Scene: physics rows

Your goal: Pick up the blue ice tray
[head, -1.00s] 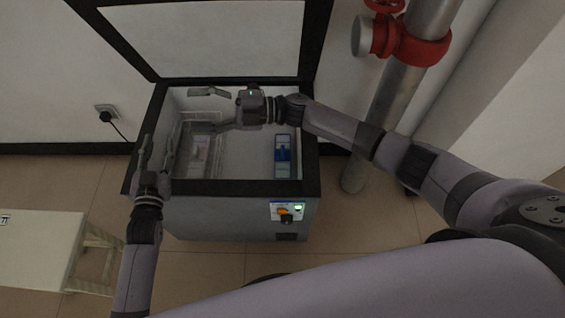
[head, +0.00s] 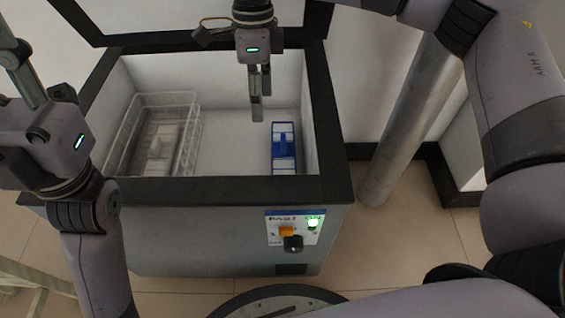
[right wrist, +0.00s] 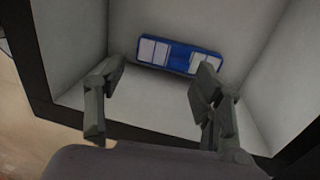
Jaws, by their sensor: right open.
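The blue ice tray (head: 284,146) has white compartments and lies on the floor of the open freezer, near its right wall. It also shows in the right wrist view (right wrist: 180,55), beyond my fingertips. My right gripper (head: 258,108) points down into the freezer, above and to the left of the tray, apart from it. In the right wrist view my right gripper (right wrist: 152,95) is open and empty. My left gripper (head: 20,75) is at the far left, outside the freezer near its left edge; its fingertips are partly out of frame.
The chest freezer (head: 230,190) has a dark rim and its lid (head: 190,8) stands open at the back. A wire basket (head: 155,135) with something pale inside stands at the freezer's left. A control panel (head: 295,228) is on the front. A grey pipe (head: 410,125) rises at the right.

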